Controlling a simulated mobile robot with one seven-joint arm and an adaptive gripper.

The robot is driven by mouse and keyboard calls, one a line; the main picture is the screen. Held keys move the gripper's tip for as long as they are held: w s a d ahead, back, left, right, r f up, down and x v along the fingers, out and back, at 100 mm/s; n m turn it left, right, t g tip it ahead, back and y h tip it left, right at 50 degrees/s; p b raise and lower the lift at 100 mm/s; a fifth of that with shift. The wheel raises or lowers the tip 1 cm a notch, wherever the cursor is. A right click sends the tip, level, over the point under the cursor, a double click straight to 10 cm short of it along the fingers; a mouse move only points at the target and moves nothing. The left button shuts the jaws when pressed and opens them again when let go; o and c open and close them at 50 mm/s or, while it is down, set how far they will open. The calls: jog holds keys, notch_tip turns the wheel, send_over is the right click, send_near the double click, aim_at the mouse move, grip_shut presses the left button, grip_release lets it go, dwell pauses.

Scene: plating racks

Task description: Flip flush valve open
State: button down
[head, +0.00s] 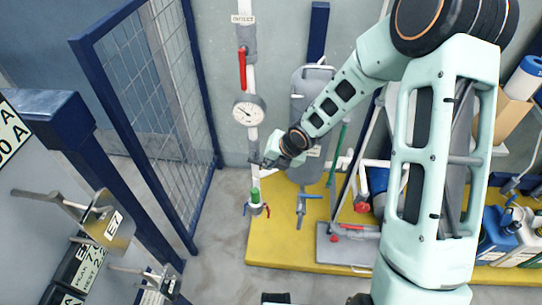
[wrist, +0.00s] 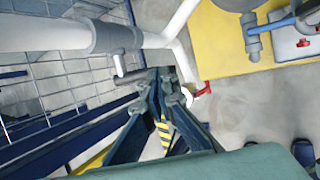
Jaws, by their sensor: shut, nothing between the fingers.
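No label in view marks the flush valve, so I cannot tell for sure which valve it is. A white vertical pipe (head: 251,80) carries a red lever (head: 242,70) near its top and a dial gauge (head: 249,111). At its foot is a small valve with red handles (head: 256,209) and a green part above it. A red handle (wrist: 203,90) also shows by the pipe end in the wrist view. My gripper (head: 262,163) is beside the pipe, below the gauge. In the wrist view its fingers (wrist: 163,80) are together and empty, close to the pipe and a grey stub (wrist: 128,73).
A blue-framed mesh panel (head: 155,100) stands left of the pipe. Jugs (head: 510,235) stand at the right.

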notch_tip(320, 180, down, 6)
jog(key=a+m+t+y+b, duration=0.2)
jog(key=y+b, duration=0.9)
jog(key=shift+a+m+b, duration=0.15)
jog(key=shift+m+b, duration=0.15)
jog(key=shift+b, duration=0.1)
jog(key=shift+a, duration=0.1)
jog(key=shift+f+b, duration=0.1)
jog(key=shift+b, duration=0.2)
